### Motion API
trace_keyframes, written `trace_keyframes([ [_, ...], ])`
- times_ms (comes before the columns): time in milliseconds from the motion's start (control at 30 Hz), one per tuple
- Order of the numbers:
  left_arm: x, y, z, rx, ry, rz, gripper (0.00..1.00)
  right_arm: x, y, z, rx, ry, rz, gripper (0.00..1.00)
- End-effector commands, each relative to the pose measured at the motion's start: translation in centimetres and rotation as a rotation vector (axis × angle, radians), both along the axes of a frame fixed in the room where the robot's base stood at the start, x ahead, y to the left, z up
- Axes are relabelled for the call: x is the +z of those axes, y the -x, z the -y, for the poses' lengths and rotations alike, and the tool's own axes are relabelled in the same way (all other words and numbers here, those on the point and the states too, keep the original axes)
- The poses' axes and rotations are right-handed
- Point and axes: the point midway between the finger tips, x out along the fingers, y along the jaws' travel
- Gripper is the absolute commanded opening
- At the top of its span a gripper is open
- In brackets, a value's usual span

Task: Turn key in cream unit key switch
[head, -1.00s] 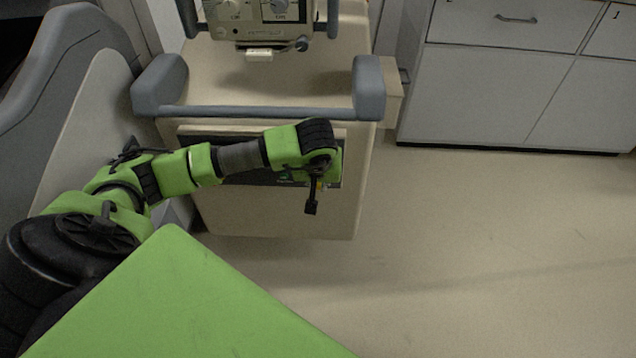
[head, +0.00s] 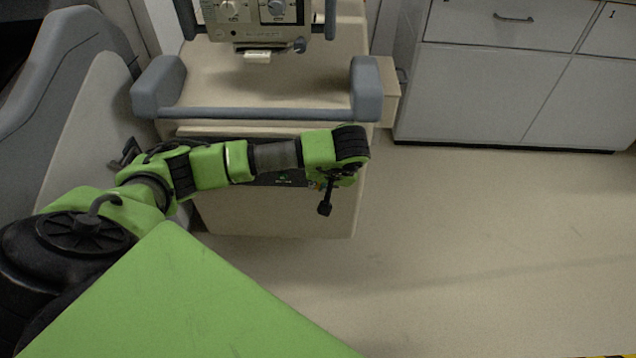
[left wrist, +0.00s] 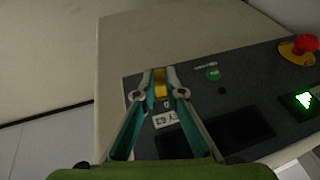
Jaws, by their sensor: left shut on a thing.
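The cream unit (head: 215,210) is a cart with a grey handle bar, behind my left arm in the head view. Its dark control panel (left wrist: 125,72) fills much of the left wrist view. My left gripper (left wrist: 161,92) has its teal fingers closed around a small yellow key (left wrist: 160,76) at the panel's edge. A white label (left wrist: 168,119) lies below it, seen between the fingers. In the head view my left wrist and hand (head: 335,180) cover part of the panel, and the key cannot be made out there. My right gripper is not in view.
A red emergency button (left wrist: 305,44) on a yellow base, a green-lit switch (left wrist: 304,99) and a round green marking (left wrist: 212,74) are on the panel. Grey cabinets (head: 480,90) stand at the back right. The floor (head: 480,240) on the right is clear.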

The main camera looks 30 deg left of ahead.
Motion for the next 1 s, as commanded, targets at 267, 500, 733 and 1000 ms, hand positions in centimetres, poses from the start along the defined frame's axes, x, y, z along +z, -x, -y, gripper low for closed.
trace_keyframes([
  [267, 0.0, -0.3, 0.3, 0.002, -0.170, -0.100, 0.00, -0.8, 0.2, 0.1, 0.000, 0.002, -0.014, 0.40],
  [500, -0.1, -0.2, 0.2, 0.002, -0.177, -0.107, 0.00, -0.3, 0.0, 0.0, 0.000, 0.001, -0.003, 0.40],
  [733, -0.3, -0.4, 0.5, 0.000, -0.257, -0.154, 0.00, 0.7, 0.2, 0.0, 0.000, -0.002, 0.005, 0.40],
  [1000, -0.3, -0.4, 0.5, 0.003, -0.370, -0.225, 0.00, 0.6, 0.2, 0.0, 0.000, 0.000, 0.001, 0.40],
])
